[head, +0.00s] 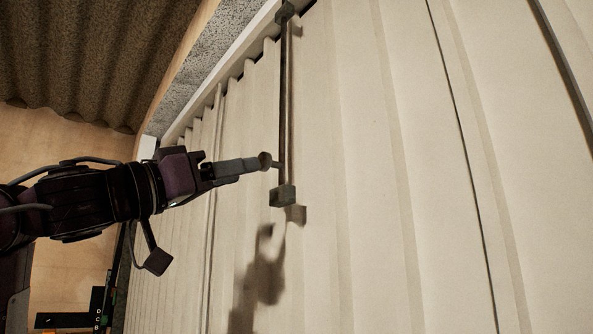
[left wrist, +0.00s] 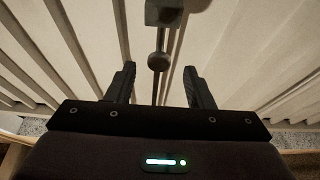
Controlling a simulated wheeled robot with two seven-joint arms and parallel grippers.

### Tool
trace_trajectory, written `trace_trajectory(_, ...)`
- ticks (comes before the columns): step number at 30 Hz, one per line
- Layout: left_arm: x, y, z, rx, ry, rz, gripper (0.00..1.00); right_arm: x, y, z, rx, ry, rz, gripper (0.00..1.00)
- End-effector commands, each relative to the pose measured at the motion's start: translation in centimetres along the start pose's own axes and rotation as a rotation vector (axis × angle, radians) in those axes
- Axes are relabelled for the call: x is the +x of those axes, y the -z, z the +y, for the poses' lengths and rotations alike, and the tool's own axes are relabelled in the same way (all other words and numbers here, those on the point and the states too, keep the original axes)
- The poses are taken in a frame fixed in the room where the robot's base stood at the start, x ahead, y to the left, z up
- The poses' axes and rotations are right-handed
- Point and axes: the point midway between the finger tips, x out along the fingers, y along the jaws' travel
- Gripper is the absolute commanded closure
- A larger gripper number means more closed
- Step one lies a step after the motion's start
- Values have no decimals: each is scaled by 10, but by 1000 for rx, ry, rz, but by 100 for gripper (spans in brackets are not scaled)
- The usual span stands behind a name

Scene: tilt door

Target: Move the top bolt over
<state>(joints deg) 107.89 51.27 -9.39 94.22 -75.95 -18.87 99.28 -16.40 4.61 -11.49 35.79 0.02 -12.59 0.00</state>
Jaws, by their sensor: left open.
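The top bolt (head: 285,100) is a long dark rod on the pale ribbed door, running between an upper bracket (head: 284,11) and a lower bracket (head: 283,195). A round grey knob (head: 265,160) sticks out from the rod just above the lower bracket. My left gripper (head: 250,165) comes in from the left and its fingertips are at the knob. In the left wrist view the fingers are spread wide, with the knob (left wrist: 158,62) centred between the tips and a grey bracket (left wrist: 163,12) beyond it. Whether a finger touches the knob I cannot tell. My right gripper is not in view.
The ribbed door (head: 380,150) fills the right side. A pale frame (head: 225,75) runs along its edge, with a corrugated ceiling (head: 90,50) and wooden wall (head: 60,145) at left. The door surface below the lower bracket is clear, with only my arm's shadow.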

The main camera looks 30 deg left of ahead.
Motion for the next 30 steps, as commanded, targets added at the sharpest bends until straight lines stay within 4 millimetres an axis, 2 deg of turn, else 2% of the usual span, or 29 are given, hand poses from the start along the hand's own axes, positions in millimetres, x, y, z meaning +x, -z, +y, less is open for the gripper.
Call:
trace_trajectory(5, 19, 5, 0, 1, 0, 0, 52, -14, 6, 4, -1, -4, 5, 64)
trace_trajectory(12, 58, 5, 0, 0, 0, -1, 52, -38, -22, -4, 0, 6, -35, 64)
trace_trajectory(15, 69, 4, 0, 0, 0, 0, 52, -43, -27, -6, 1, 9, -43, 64)
trace_trajectory(20, 77, 2, 0, 1, 0, 2, 52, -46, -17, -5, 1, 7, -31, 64)
trace_trajectory(24, 77, 1, 0, 1, 0, 3, 52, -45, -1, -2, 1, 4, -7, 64)
trace_trajectory(27, 77, 1, 0, 1, 0, 3, 52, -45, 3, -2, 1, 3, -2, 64)
trace_trajectory(30, 77, 1, 0, 1, 0, 3, 66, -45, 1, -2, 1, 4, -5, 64)
